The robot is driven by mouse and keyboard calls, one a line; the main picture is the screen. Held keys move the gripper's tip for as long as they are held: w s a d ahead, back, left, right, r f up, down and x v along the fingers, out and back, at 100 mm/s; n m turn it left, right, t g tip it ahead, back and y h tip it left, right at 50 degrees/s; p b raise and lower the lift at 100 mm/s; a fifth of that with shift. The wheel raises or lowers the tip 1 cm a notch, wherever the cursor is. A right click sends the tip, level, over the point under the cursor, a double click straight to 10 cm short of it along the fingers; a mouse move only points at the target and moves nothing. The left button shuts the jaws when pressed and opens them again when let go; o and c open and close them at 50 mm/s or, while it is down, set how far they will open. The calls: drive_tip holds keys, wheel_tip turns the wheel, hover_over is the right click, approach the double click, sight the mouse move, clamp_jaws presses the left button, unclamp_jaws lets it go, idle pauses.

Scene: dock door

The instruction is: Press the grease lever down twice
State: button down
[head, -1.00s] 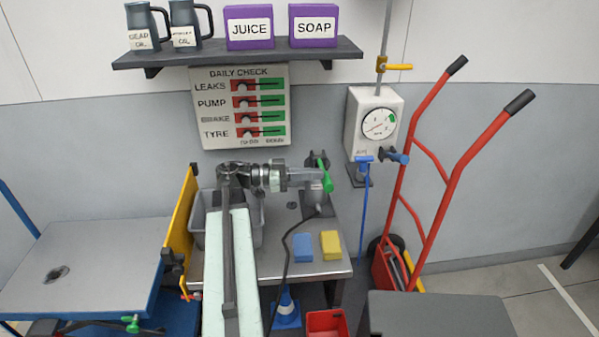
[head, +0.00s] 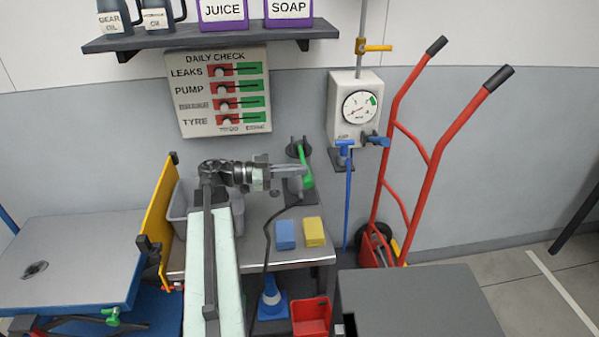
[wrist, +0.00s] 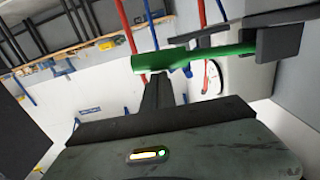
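The green grease lever (head: 305,168) stands on a dark mount at the back of the metal bench and slopes down towards the front. In the wrist view it is a green bar (wrist: 200,56) with a rounded free end at the left, running to a dark part at the right. My gripper (head: 298,171) reaches in from the left and its tip is at the lever in the picture. In the wrist view my gripper (wrist: 157,82) shows narrow fingers close together, just below the lever's free end, with nothing between them. I cannot tell whether they touch the lever.
A grey bin (head: 184,207) stands at the bench's left. A blue sponge (head: 286,235) and a yellow sponge (head: 314,232) lie at the front right. A gauge box (head: 355,100) with a blue hose hangs at the right, beside a red hand truck (head: 440,150).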

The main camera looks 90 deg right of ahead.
wheel_tip(320, 180, up, 5)
drive_tip(key=w+p, duration=0.1)
drive_tip(key=p, duration=0.4)
drive_tip(key=w+a, duration=0.1)
drive_tip(key=w, duration=0.8)
drive_tip(key=shift+w+a+f, duration=0.25)
drive_tip(key=shift+w+f, duration=0.05)
drive_tip(key=shift+w, duration=0.05)
